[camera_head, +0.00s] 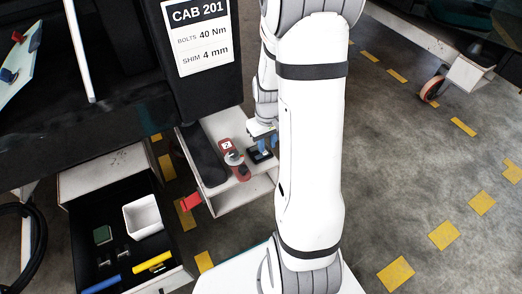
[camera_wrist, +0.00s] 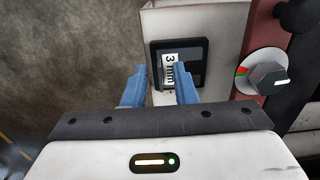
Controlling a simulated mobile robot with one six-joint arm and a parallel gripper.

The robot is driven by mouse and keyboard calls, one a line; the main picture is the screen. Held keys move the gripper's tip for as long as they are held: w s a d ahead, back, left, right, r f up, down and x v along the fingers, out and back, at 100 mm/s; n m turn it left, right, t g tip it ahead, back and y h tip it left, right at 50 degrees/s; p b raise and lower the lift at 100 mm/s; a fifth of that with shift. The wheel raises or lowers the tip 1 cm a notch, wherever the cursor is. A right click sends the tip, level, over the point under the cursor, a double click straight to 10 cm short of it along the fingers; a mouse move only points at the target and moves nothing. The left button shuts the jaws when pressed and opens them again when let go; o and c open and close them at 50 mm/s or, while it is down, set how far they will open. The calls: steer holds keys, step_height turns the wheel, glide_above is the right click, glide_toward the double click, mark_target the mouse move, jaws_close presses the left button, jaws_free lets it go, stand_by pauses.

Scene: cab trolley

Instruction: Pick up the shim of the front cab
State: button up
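A dark square block, the shim (camera_wrist: 193,52), has a white label reading "3 mm". It lies on a pale shelf under the cab. The shim also shows in the head view (camera_head: 257,156), partly hidden by my gripper. My gripper (camera_wrist: 160,78) has two blue fingers set apart, one at the label's left and one over its right side. Whether the fingers touch the shim I cannot tell. My gripper also shows in the head view (camera_head: 268,143), low over the shelf. A card (camera_head: 198,35) on the cab reads "CAB 201", bolts 40 Nm, shim 4 mm.
A red device with a round knob (camera_head: 234,158) lies close beside the shim; its knob (camera_wrist: 267,77) is at the right in the wrist view. The shelf (camera_head: 225,200) has a red tab. An open drawer (camera_head: 160,212) holds a white bin and tools.

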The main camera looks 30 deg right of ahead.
jaws_close()
stand_by(0.3)
